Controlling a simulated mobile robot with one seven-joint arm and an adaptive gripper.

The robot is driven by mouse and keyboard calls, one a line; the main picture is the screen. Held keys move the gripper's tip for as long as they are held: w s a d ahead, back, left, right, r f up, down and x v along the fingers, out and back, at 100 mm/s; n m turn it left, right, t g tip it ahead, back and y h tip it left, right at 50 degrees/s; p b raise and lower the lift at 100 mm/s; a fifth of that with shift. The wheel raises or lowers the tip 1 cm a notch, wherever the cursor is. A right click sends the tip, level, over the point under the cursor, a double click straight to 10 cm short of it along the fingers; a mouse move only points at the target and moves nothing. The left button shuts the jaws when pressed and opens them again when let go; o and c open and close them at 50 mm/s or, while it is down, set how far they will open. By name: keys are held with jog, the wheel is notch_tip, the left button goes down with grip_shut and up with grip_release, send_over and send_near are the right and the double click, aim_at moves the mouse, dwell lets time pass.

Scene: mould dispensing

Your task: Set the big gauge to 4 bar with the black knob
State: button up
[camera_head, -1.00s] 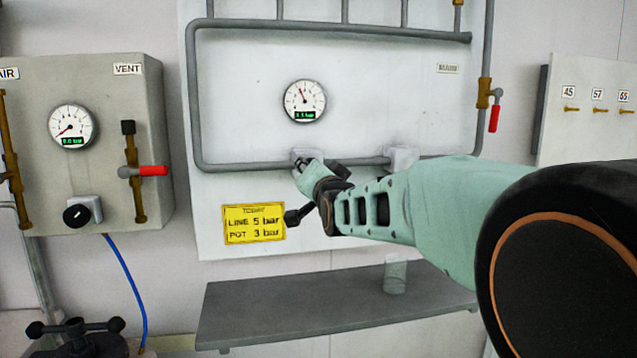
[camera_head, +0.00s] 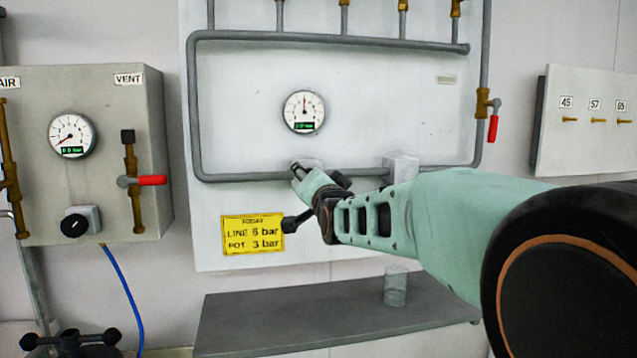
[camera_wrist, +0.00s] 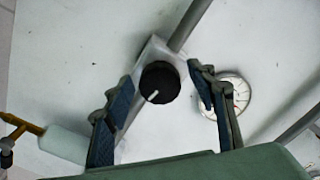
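The round white gauge (camera_head: 304,112) on the middle panel has its needle pointing about straight up; its green digital readout is too blurred to read surely. In the wrist view this gauge (camera_wrist: 236,92) is partly behind the right finger. The black knob (camera_wrist: 160,80) sits on a pale block below the gauge, with its white mark pointing to the lower left. In the head view my gripper hides the knob. My gripper (camera_head: 299,170) is at the knob. In the wrist view my gripper (camera_wrist: 159,86) is open, one finger on each side of the knob with visible gaps.
A grey box on the left carries another gauge (camera_head: 72,136), a black knob (camera_head: 74,224) and a red-handled valve (camera_head: 150,181). A yellow note (camera_head: 253,233) hangs below my gripper. A grey shelf (camera_head: 290,315) holds a clear cup (camera_head: 396,286). A grey pipe (camera_head: 240,177) runs beside the gripper.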

notch_tip(320, 180, up, 10)
dwell(0.6)
